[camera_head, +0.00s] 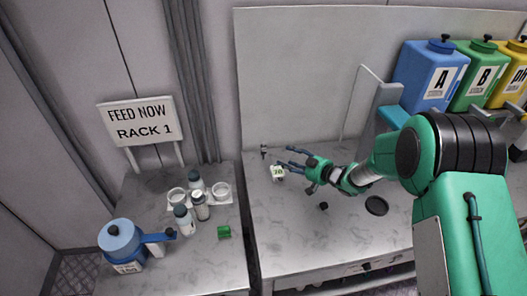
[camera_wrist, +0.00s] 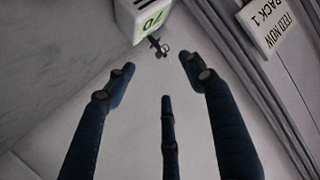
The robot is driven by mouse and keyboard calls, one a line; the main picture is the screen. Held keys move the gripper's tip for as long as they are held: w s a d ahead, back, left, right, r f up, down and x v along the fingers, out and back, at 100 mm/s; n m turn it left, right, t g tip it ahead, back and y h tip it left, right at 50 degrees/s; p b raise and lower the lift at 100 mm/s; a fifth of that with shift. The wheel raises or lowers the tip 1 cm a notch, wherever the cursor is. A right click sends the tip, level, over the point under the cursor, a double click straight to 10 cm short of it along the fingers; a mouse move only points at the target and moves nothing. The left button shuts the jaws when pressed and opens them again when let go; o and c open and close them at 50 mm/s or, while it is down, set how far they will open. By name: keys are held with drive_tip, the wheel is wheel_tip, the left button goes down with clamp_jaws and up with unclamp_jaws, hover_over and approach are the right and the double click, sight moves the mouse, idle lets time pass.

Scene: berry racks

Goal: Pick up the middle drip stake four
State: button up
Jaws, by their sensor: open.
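A small dark piece with a short crossbar (camera_head: 263,150) is on the pale bench top near its back left; it may be a drip stake, but it is too small to be sure. It also shows in the wrist view (camera_wrist: 160,46), ahead of and between my fingertips. My gripper (camera_head: 289,158) is open and empty, its dark fingers spread and pointing left toward this piece. In the wrist view my gripper (camera_wrist: 157,72) shows several separate fingers with nothing between them. A white block with a green number (camera_head: 278,173) is close beside the fingertips. I cannot make out any stake labelled four.
A small black knob (camera_head: 324,206) and a black disc (camera_head: 376,206) lie on the bench (camera_head: 290,240). Coloured tanks (camera_head: 430,75) stand right.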

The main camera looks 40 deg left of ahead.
drive_tip(key=shift+f, duration=0.2)
drive_tip(key=b, duration=0.2)
approach(264, 153)
drive_tip(key=shift+w+a+r, duration=0.15)
drive_tip(key=shift+w+a, duration=0.05)
drive_tip(key=shift+a, duration=0.55)
drive_tip(key=shift+w+a+r, duration=0.15)
drive_tip(key=shift+a, duration=0.55)
drive_tip(key=shift+b+x, duration=0.55)
drive_tip(key=shift+x, duration=1.4)
drive_tip(key=shift+w+a+f, duration=0.15)
drive_tip(key=shift+a, duration=0.4)
drive_tip(key=c, duration=0.8)
